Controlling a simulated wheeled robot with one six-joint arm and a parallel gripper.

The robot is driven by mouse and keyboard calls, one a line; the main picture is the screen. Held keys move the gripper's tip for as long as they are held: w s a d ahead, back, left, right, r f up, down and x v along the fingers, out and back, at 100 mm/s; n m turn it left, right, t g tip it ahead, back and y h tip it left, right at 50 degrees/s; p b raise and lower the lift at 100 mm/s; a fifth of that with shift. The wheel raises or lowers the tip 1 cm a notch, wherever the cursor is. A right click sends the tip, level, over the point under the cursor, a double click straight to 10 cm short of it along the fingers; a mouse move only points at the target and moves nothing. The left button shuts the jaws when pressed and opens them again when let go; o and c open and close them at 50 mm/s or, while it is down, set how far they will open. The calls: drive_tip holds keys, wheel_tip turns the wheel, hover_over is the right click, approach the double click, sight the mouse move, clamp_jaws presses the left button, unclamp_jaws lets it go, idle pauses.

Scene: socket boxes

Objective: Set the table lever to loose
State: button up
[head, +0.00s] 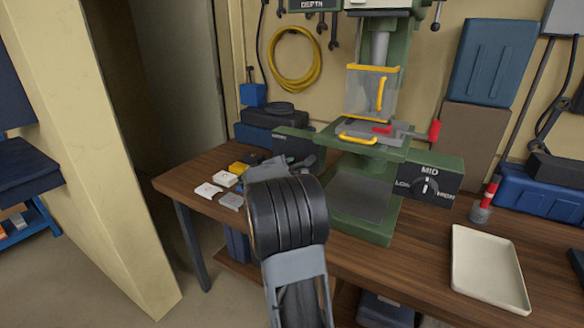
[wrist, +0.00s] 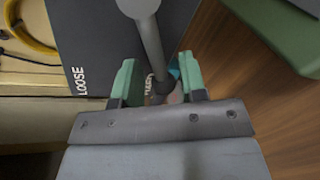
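The table lever (wrist: 151,42) is a grey rod with a round end, mounted on a dark panel (wrist: 95,35). White "LOOSE" lettering (wrist: 82,80) is on the panel at its left in the wrist view. The fingers are apart. Other white lettering beside the lever's base is mostly hidden. In the head view the dark panel (head: 297,148) is on the left of the green drill press (head: 372,165); my arm hides much of the gripper and lever there.
A MID/LOW/HIGH dial box (head: 430,178) is on the press's right. Several small blocks lie left of my arm, including a white one (head: 208,190). A cream tray (head: 488,268) and a red-and-grey cylinder (head: 485,203) stand on the bench at right.

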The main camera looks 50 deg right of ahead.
drive_tip(key=shift+w+d+f, duration=0.15)
drive_tip(key=shift+d, duration=0.5)
clamp_jaws()
